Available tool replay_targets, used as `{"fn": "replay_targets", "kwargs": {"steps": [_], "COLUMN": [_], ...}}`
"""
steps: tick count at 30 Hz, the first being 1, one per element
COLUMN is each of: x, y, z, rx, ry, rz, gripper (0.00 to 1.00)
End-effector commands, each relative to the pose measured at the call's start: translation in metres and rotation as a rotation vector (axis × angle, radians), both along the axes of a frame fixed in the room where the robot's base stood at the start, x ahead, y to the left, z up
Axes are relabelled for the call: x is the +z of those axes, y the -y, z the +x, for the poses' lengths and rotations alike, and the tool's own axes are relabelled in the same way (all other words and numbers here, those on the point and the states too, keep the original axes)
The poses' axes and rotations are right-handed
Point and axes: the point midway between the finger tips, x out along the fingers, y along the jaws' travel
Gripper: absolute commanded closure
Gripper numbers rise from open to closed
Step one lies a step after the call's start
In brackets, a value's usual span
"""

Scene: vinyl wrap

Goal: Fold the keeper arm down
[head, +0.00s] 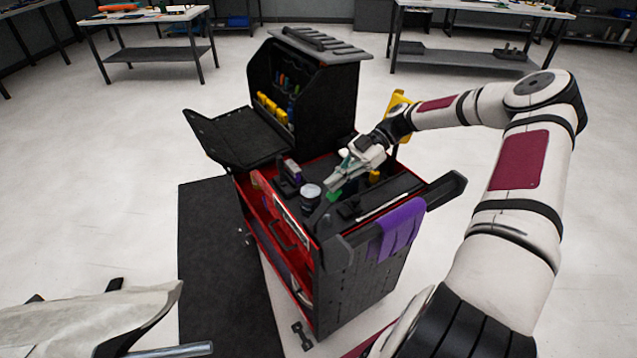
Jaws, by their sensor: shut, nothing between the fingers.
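My gripper (336,191) reaches in from the right over the top of the red and black tool cart (352,262). Its fingers are shut and empty, pointing down and left, with green showing around their tips. Just below the tips a dark slanted piece (322,214) stands near the cart's front corner; it may be the keeper arm, but it is too small and dark to be sure. I cannot tell whether the fingertips touch it. The gripper hides part of the cart top behind it.
A round dark container with a pale top (311,191) and a small black device (288,176) stand left of the gripper. A purple cloth (399,228) hangs over the cart's right side. An open black tool cabinet (318,90) rises behind.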

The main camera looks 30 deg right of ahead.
Motion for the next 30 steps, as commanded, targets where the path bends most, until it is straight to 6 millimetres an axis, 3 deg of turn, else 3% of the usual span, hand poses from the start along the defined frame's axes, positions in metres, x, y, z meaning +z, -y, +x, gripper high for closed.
{"fn": "replay_targets", "kwargs": {"steps": [6,30], "x": [-0.015,0.005], "y": [0.017,0.015], "z": [0.003,0.0], "rx": [-0.003,0.001], "ry": [-0.005,-0.008], "rz": [0.154,0.145], "gripper": [1.0,1.0]}}
